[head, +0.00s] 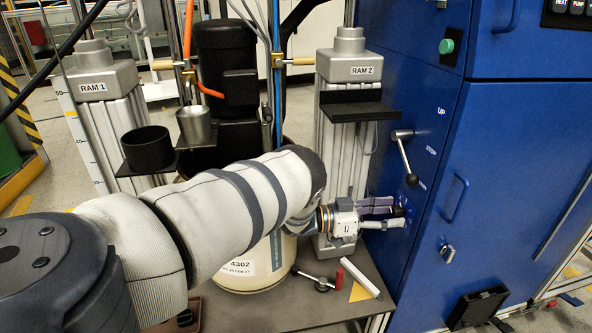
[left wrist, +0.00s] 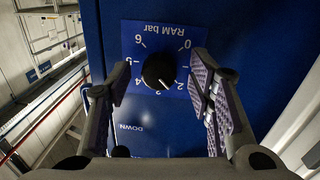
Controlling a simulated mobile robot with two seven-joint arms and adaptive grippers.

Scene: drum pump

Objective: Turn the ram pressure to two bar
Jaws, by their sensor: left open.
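The ram pressure knob (left wrist: 160,71) is round and black, on a blue dial plate (left wrist: 135,36) marked "RAM bar" with numbers up to 6. The plate appears rotated in the left wrist view. A pale pointer mark on the knob points down and slightly right, around the 2 and 3 marks; the exact reading is too small to tell. My left gripper (left wrist: 160,84) is open, with one finger on each side of the knob and visible gaps to it. In the head view my left gripper (head: 392,214) faces the blue cabinet's side and mostly hides the dial. My right gripper is not visible.
The blue cabinet (head: 520,150) has a lever (head: 404,157) just above my gripper, beside the UP and STOP labels. The RAM 2 column (head: 338,170) with a black shelf (head: 357,108) stands close left. A drum (head: 262,266) is below my arm.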

